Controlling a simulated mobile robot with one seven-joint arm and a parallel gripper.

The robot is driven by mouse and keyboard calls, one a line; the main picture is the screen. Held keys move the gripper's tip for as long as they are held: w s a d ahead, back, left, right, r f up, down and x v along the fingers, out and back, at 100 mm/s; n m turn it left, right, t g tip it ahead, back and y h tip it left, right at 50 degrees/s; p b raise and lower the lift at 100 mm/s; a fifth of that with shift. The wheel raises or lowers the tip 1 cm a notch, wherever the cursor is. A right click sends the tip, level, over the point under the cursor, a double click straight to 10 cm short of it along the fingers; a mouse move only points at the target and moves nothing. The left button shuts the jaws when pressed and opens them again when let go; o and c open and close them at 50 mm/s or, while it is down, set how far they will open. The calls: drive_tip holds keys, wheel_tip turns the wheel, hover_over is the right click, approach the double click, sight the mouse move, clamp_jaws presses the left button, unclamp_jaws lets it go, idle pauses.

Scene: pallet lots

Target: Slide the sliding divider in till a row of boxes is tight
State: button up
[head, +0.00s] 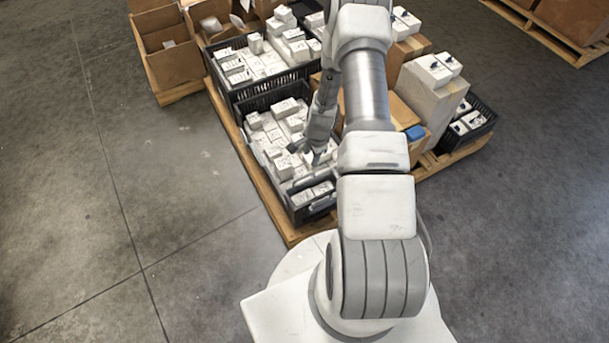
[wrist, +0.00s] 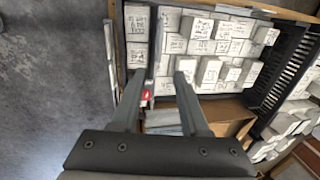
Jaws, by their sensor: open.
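In the head view my gripper (head: 313,160) is partly hidden.
A second black crate of white boxes (head: 228,95) stands behind the first. Cardboard boxes (head: 430,105) and a smaller black crate (head: 475,125) stand to the right on the wooden pallet (head: 255,180). Open cartons (head: 168,60) stand at the back left. The left floor is clear.

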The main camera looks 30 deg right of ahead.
sight(306, 176)
drive_tip(key=w+f+b, duration=0.1)
drive_tip(key=f, duration=0.4)
drive_tip(key=w+f+b, duration=0.1)
drive_tip(key=f+b, duration=0.1)
drive_tip(key=f, duration=0.3)
drive_tip(key=w+f+b, duration=0.1)
drive_tip(key=f, duration=0.4)
drive_tip(key=shift+f+b, duration=0.15)
drive_tip(key=shift+b, duration=0.15)
clamp_jaws()
idle(0.6)
